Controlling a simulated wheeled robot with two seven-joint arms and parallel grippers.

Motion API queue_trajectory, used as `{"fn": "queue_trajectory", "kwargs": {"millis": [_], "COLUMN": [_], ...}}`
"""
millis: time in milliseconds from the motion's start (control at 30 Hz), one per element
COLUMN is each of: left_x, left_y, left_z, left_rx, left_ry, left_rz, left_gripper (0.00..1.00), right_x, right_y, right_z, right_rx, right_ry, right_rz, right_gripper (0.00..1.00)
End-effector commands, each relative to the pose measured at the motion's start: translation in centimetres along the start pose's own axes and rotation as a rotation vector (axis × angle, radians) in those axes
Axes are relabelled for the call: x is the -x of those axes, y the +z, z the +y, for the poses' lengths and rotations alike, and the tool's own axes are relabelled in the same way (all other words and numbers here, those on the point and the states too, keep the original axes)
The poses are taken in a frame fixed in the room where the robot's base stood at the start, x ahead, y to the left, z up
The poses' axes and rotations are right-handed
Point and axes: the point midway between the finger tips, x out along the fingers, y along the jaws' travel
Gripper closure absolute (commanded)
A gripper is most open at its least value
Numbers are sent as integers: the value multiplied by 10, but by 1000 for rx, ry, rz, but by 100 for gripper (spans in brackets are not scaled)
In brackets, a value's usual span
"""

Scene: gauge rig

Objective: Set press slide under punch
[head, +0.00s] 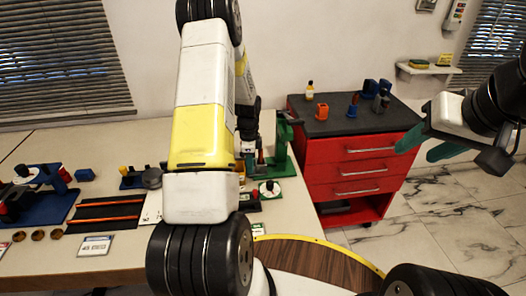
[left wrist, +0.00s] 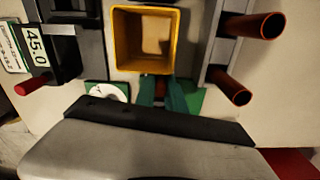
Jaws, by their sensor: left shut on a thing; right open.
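A green press stand (head: 285,145) stands at the right end of the table in the head view, partly behind my left arm. My left gripper (left wrist: 163,96) shows its green fingers in the left wrist view, shut on a small reddish part (left wrist: 162,86) that is mostly hidden. Green base pieces show on both sides of the fingers, with a white dial (left wrist: 108,92) at left. I cannot tell the slide and punch apart or how they line up. My right gripper (head: 426,146) is open and empty, in the air before the red cabinet, far from the press.
A yellow square bin (left wrist: 145,38) lies above the fingers, between a "45.0" readout (left wrist: 35,45) and orange-brown tubes (left wrist: 255,26). In the head view, a blue fixture (head: 40,205) and dark tray (head: 105,212) are at left. A red cabinet (head: 355,152) stands right.

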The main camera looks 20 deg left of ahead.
Motion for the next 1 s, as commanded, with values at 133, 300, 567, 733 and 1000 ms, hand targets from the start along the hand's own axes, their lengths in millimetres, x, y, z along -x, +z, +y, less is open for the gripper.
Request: {"fn": "queue_trajectory", "kwargs": {"millis": [133, 300, 567, 733, 1000], "left_x": [1, 1, 1, 1, 1], "left_y": [-8, -29, -47, -47, -46], "left_z": [-2, -6, -9, -9, -8], "left_rx": [-1, -4, 0, 1, 0], "left_ry": [-2, -3, -4, -4, -2], "left_rz": [0, 1, 1, 1, 0], "left_gripper": [100, 100, 100, 100, 77], "right_x": [0, 0, 0, 0, 0], "right_y": [0, 0, 0, 0, 0], "right_z": [0, 0, 0, 0, 0], "right_rx": [0, 0, 0, 0, 0], "right_ry": [0, 0, 0, 0, 0], "right_rz": [0, 0, 0, 0, 0], "right_gripper": [54, 54, 54, 54, 54]}}
